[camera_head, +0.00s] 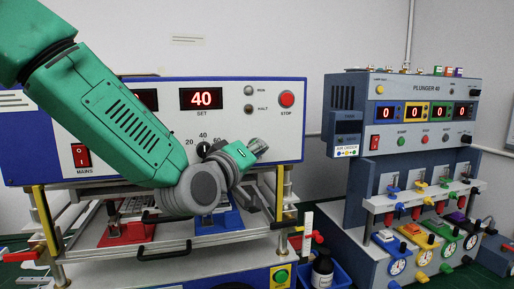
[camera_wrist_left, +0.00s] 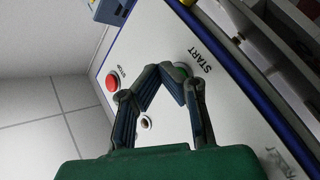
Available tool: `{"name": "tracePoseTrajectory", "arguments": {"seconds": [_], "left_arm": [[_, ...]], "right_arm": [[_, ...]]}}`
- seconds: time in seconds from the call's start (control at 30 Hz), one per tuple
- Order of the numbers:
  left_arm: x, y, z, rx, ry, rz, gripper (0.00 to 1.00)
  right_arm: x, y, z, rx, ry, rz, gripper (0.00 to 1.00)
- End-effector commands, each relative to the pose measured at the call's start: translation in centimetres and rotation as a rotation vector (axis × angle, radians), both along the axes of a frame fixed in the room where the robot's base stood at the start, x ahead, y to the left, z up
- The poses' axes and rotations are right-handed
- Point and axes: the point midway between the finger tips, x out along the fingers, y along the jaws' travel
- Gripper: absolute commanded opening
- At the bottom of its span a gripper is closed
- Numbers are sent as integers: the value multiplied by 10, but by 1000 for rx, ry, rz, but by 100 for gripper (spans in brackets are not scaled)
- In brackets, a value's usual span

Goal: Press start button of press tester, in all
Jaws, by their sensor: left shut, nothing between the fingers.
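The press tester (camera_head: 235,128) is the blue-edged machine at left, with a lit 40 over SET and a red STOP button (camera_head: 287,99). The STOP button also shows in the left wrist view (camera_wrist_left: 112,83). My left gripper (camera_head: 260,145) is shut and empty in front of the panel's lower right part. Its fingertips (camera_wrist_left: 168,71) meet at the START button's edge; contact cannot be told. My right gripper is out of view.
The PLUNGER 40 machine (camera_head: 421,92) stands at right with its own buttons and several small levers. A green button on a yellow plate (camera_head: 281,277) sits low on the press tester.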

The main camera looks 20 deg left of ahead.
Motion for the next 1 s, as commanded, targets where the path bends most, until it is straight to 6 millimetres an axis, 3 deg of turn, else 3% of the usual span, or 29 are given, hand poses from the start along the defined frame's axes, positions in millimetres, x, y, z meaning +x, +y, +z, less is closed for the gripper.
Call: {"name": "tracePoseTrajectory", "arguments": {"seconds": [1.0], "left_arm": [[7,5,-1,-1,2,1,0]], "right_arm": [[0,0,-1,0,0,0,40]]}}
